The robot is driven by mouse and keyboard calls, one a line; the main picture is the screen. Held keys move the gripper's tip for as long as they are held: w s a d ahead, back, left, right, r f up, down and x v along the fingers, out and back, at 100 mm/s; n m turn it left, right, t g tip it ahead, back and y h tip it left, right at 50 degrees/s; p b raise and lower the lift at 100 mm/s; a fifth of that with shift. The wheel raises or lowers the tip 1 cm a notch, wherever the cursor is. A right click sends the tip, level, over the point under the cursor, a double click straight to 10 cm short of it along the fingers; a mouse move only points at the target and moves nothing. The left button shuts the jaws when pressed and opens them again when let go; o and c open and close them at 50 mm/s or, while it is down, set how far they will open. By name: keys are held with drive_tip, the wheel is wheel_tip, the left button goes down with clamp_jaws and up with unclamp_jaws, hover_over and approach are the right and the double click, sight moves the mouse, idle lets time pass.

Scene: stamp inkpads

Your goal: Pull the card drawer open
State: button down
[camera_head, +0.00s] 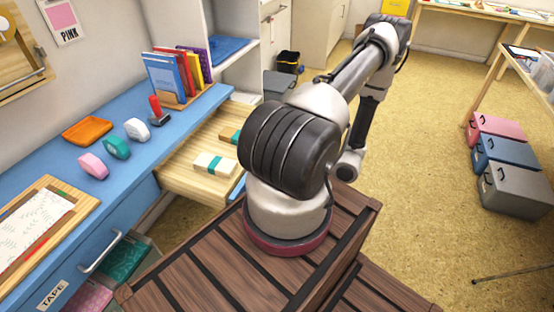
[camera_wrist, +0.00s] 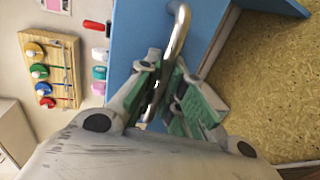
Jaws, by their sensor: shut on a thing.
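The card drawer (camera_head: 183,178) stands pulled out from under the blue desk in the head view, its pale wooden inside showing. In the wrist view a curved silver handle (camera_wrist: 181,28) stands out from a blue front (camera_wrist: 142,28). My gripper (camera_wrist: 163,75), with green finger pads, is shut on this handle. The gripper itself is hidden in the head view.
A drawer labelled TAPE (camera_head: 53,294) is at lower left. Coloured boxes (camera_head: 505,152) stand at right. The floor (camera_head: 425,150) between is clear.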

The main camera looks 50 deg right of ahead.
drive_tip(key=c, duration=1.8)
unclamp_jaws()
drive_tip(key=v, duration=1.2)
